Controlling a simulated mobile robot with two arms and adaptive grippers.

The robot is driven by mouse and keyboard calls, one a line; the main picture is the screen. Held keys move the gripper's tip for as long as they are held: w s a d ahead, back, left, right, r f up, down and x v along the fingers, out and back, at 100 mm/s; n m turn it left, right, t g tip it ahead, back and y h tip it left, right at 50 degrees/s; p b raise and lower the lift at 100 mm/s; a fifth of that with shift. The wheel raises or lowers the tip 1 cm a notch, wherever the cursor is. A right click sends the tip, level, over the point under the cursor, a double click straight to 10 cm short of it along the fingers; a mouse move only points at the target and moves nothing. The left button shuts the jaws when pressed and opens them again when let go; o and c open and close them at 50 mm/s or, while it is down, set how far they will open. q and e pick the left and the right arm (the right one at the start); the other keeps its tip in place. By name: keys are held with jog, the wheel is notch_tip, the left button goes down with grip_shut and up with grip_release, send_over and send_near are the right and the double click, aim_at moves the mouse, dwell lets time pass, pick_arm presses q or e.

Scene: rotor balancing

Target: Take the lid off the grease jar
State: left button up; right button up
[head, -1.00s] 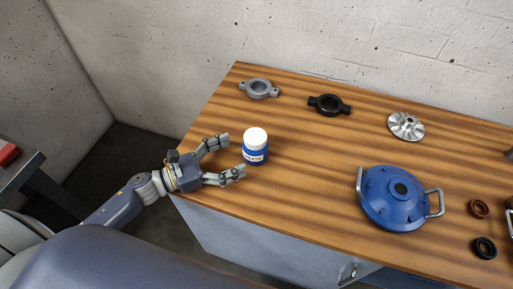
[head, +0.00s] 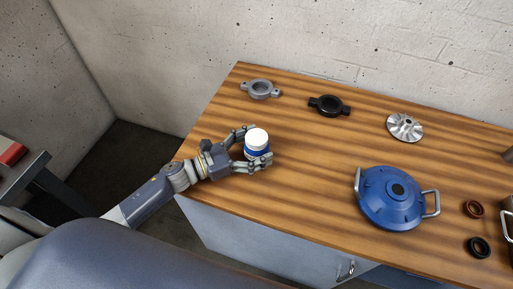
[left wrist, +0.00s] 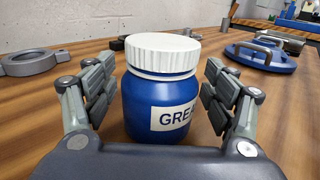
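The grease jar (head: 251,152) is blue with a label and stands upright on the wooden table. Its white ribbed lid (head: 257,138) sits on top; the lid also shows in the left wrist view (left wrist: 163,52), above the blue jar body (left wrist: 160,105). My left gripper (head: 257,146) is open, with one finger on each side of the jar. My right gripper is not in view.
The wooden table (head: 310,165) also holds a grey ring part (head: 262,90), a black ring part (head: 329,106), a silver impeller (head: 404,127), a blue housing cover (head: 390,197) with handles, and brown (head: 473,209) and black (head: 478,247) rings at right. Clear table surrounds the jar.

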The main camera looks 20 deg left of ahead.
aim_at(247, 143)
pick_arm(q)
jog(key=c, duration=1)
jog(key=shift+r, duration=0.2)
jog(key=shift+r, duration=0.2)
jog(key=r, duration=0.2)
jog(key=shift+s+r+b, duration=0.3)
jog(key=s+r+b, duration=0.1)
jog(key=s+b, duration=0.1)
jog(key=s, duration=1.3)
jog(key=shift+s+a+r+b, duration=0.2)
jog(key=shift+a+r+b, duration=0.05)
jog(key=shift+r+b, duration=0.1)
jog(key=o, duration=0.6)
jog(key=c, duration=0.8)
